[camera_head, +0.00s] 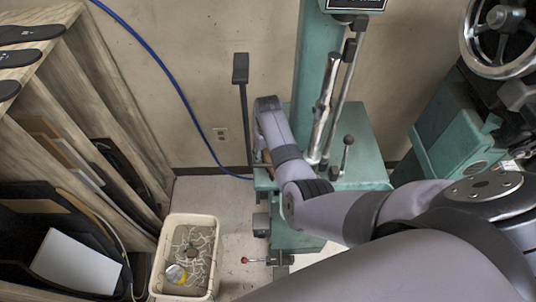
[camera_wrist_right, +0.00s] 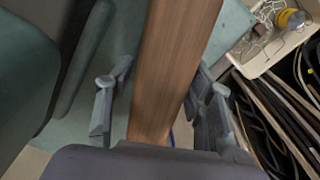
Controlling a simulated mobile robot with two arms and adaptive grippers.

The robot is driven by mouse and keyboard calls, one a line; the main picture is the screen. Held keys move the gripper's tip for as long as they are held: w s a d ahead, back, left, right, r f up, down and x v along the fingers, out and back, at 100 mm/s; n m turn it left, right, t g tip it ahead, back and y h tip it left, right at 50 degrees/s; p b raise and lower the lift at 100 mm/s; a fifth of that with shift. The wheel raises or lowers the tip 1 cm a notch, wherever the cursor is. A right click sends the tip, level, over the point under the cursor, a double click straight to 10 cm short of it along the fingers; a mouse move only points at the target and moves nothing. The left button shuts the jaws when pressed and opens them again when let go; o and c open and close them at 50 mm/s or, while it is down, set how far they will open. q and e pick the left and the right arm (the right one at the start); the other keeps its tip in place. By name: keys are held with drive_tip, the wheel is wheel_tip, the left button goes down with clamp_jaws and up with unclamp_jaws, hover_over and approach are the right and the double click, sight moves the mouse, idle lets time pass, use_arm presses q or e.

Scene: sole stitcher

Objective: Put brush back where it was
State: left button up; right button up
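A long brown wooden piece, which I take for the brush (camera_wrist_right: 168,70), runs down the middle of the right wrist view, between the two fingers of my right gripper (camera_wrist_right: 162,105). The right finger lies close to its edge, and a narrow gap shows beside the left finger. Whether the fingers press on it is unclear. No bristles show. In the head view my right arm reaches over the green machine stand (camera_head: 362,150) and its wrist hides the gripper. A small brown bit shows beside the wrist. My left gripper is not in view.
A cream bin (camera_head: 157,272) with pale scraps and a yellow roll stands on the floor. A wooden rack (camera_head: 148,128) with dark sheets fills the left side. Metal levers (camera_head: 322,110) rise by the stand. A blue hose (camera_head: 172,75) hangs along the wall.

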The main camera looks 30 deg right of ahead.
drive_tip(key=shift+o, duration=0.6)
drive_tip(key=shift+r, duration=0.5)
wheel_tip(320, 180, up, 11)
drive_tip(key=shift+r, duration=0.15)
drive_tip(key=shift+w, duration=0.1)
